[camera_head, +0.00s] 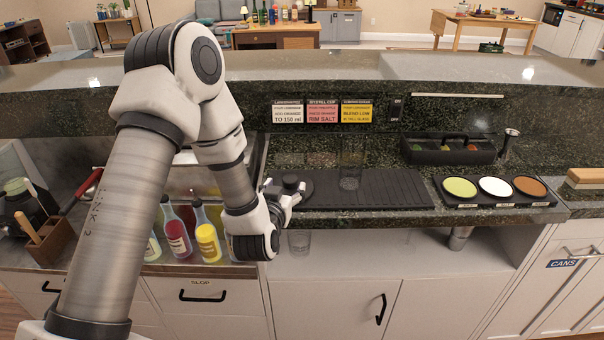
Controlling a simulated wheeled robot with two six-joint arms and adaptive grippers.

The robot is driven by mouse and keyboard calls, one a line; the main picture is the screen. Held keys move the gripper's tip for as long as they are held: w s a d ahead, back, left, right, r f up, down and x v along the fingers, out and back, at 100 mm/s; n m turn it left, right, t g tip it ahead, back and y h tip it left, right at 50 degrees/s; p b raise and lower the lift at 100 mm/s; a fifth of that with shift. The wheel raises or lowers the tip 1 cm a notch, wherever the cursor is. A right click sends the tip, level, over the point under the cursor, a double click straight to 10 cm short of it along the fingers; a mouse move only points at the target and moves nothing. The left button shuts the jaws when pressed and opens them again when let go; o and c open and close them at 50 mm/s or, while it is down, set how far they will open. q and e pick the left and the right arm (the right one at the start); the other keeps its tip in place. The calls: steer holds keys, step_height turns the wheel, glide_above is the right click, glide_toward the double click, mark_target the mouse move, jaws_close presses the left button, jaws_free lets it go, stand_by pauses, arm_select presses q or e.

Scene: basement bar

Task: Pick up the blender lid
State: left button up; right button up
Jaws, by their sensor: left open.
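A dark round piece with a raised knob, which looks like the blender lid (291,182), lies at the left end of a black ribbed bar mat (375,190) on the counter. My left arm comes in from the left and reaches down over the counter's front edge. My left gripper (279,198) is open, right beside the lid on its near left side. The fingers are small and partly hidden by the wrist, so I cannot tell whether they touch the lid. My right gripper is out of view.
A black caddy (448,149) and a tray of three coloured discs (495,190) are to the right. Bottles (207,236) stand in the lower well at left. Another glass (299,241) is below the counter edge.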

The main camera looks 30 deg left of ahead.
mark_target(289, 177)
arm_select(q)
steer(key=shift+w+f, duration=0.2)
steer(key=shift+w, duration=0.75)
steer(key=shift+w+a+r+p, duration=0.15)
steer(key=shift+a+r+p, duration=0.45)
steer(key=shift+a, duration=0.05)
steer(key=shift+w+a+f, duration=0.1)
steer(key=shift+w+f, duration=0.3)
steer(key=shift+w, duration=0.3)
steer(key=shift+w+a+f, duration=0.1)
steer(key=shift+w+f, duration=0.25)
steer(key=shift+w, duration=0.35)
steer(key=shift+s+r, duration=0.25)
steer(key=shift+s, duration=0.15)
steer(key=c, duration=1)
steer(key=shift+c, duration=1.2)
steer(key=shift+w+f, duration=0.1)
steer(key=shift+w, duration=0.05)
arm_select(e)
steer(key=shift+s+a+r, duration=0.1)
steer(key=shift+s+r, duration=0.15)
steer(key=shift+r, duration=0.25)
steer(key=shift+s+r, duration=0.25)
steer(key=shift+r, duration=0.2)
